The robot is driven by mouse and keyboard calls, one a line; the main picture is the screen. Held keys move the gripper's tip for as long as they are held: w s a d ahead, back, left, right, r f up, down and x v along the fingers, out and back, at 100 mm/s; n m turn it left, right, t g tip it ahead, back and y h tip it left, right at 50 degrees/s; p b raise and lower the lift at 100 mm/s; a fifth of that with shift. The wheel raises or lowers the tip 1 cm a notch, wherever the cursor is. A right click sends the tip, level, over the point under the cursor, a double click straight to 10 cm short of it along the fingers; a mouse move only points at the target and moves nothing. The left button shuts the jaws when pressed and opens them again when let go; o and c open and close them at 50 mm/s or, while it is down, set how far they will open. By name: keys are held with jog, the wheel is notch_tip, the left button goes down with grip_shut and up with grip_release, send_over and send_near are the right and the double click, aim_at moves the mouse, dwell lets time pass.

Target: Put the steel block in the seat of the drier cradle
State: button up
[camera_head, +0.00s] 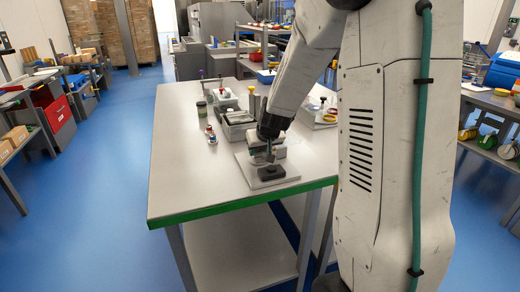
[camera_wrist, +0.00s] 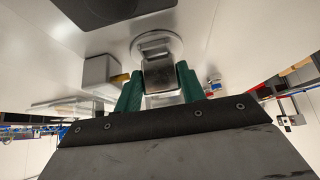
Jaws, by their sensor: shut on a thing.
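My gripper (camera_wrist: 160,90) shows in the wrist view with its two green fingers shut on a shiny steel block (camera_wrist: 161,76). A pale round disc (camera_wrist: 173,45) shows just beyond the block; I cannot tell whether they touch. In the head view my gripper (camera_head: 270,152) is low over the near part of the table, close above a black block-shaped piece (camera_head: 271,174) on a light grey plate (camera_head: 255,183). A large dark piece (camera_wrist: 105,8) shows at the top left of the wrist view. I cannot tell which part is the drier cradle's seat.
The table (camera_head: 180,160) has a green front edge (camera_head: 235,204) and is clear at left. A grey box (camera_wrist: 100,72) shows beside the fingers.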

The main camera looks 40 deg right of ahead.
jog(key=shift+s+f, duration=0.1)
jog(key=shift+f, duration=0.15)
